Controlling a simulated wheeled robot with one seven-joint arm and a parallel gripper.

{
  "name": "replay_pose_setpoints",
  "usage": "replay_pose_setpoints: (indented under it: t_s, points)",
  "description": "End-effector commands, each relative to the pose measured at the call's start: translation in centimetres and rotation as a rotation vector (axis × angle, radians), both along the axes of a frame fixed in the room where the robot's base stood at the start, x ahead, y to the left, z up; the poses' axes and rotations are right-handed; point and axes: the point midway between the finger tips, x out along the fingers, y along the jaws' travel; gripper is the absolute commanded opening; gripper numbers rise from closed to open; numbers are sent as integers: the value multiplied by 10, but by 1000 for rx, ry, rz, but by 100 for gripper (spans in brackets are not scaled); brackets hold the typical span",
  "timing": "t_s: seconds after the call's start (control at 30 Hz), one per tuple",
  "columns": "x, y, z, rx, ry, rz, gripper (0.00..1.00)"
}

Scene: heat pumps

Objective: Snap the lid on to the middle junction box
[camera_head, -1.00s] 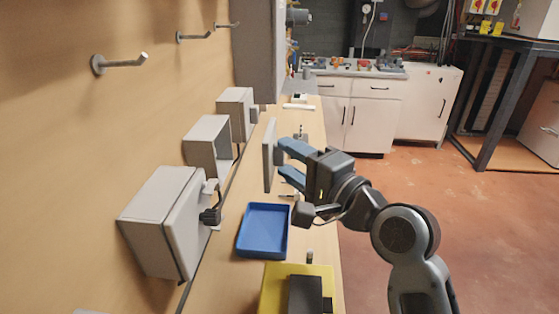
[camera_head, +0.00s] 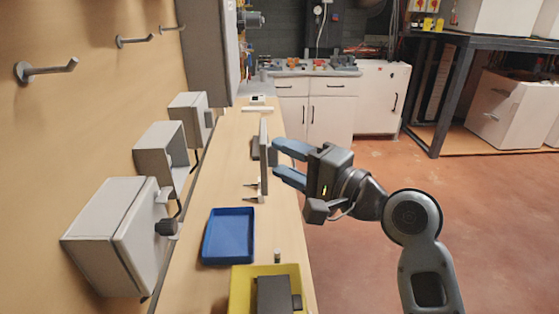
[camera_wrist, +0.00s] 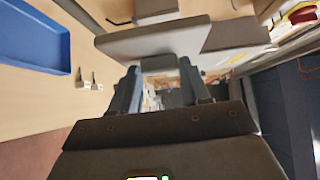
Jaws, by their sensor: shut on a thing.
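The middle junction box (camera_head: 146,163) is a grey box on the wooden wall at left, with its front open and its hollow inside visible. The lid (camera_head: 264,178) is a flat grey plate, seen nearly edge-on and upright above the bench. My gripper (camera_head: 276,158) is shut on the lid from its right side, with blue fingers. The lid is well apart from the box, to its right. In the wrist view the lid (camera_wrist: 160,42) spans the space beyond my fingertips (camera_wrist: 160,85). The grip point itself is partly hidden.
A larger closed grey box (camera_head: 95,225) is nearer on the wall, and a smaller one (camera_head: 186,105) is farther. A blue tray (camera_head: 229,258) and a yellow bin (camera_head: 240,292) stand on the bench (camera_head: 190,262). Wall hooks (camera_head: 45,70) jut out at upper left.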

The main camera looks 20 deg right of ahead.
Motion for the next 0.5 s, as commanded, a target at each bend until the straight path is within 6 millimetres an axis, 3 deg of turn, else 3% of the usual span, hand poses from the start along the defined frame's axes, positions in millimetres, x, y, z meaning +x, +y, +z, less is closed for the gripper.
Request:
replay_pose_setpoints:
  t_s: [0.17,0.2,0.5]
  points:
    - [0,0,0,0,0,0,36]
    - [0,0,0,0,0,0,48]
    - [0,0,0,0,0,0,76]
